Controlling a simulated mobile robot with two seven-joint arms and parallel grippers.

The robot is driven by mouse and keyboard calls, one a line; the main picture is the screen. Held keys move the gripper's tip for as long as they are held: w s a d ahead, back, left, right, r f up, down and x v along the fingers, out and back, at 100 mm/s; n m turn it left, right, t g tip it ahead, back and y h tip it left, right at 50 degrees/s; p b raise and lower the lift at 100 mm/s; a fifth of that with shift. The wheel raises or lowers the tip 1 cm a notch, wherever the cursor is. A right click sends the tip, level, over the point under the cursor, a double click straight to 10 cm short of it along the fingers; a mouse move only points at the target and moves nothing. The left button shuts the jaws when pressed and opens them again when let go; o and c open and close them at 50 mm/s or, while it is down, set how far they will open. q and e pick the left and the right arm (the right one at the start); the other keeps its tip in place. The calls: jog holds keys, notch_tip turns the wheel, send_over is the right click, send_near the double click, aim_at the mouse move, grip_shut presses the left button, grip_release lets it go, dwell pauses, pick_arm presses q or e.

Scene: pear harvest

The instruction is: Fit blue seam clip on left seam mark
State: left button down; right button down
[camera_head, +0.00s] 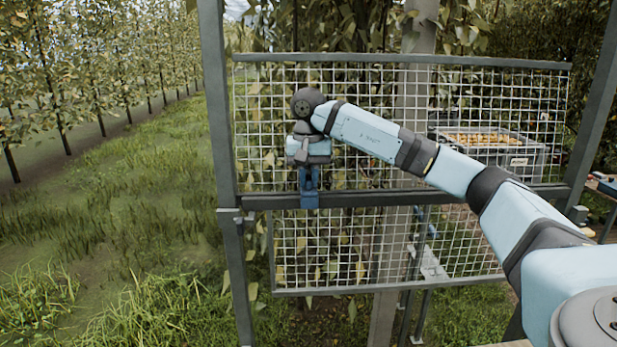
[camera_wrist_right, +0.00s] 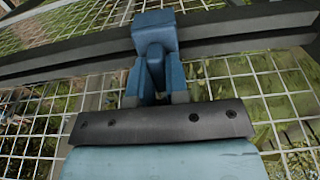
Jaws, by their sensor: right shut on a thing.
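My right gripper (camera_head: 309,182) points down in front of the mesh panel, with its fingers at the dark horizontal rail (camera_head: 400,197). It is shut on the blue seam clip (camera_head: 310,201), which overlaps the rail near its left end. In the right wrist view the clip (camera_wrist_right: 155,31) shows as a blue block over the dark rail (camera_wrist_right: 90,55), its narrower part between the fingers (camera_wrist_right: 156,82) of my gripper. I cannot tell whether the clip is seated on the rail or just in front of it. I cannot make out the left seam mark. My left gripper is not in view.
An upper mesh panel (camera_head: 375,75) and a lower mesh panel (camera_head: 330,270) fill the frame between the left post (camera_head: 217,110) and the right post (camera_head: 592,110). Behind the mesh stands a grey crate (camera_head: 540,160) of yellow-orange fruit. Open grass lies at left.

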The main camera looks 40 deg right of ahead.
jog(key=shift+f, duration=0.45)
jog(key=c, duration=1)
grip_release()
jog(key=shift+c, duration=0.2)
jog(key=shift+r, duration=0.1)
notch_tip(320, 180, up, 5)
jog(key=shift+f+b, duration=0.15)
jog(key=shift+b, duration=0.4)
notch_tip(320, 180, up, 9)
jog(key=p, duration=0.2)
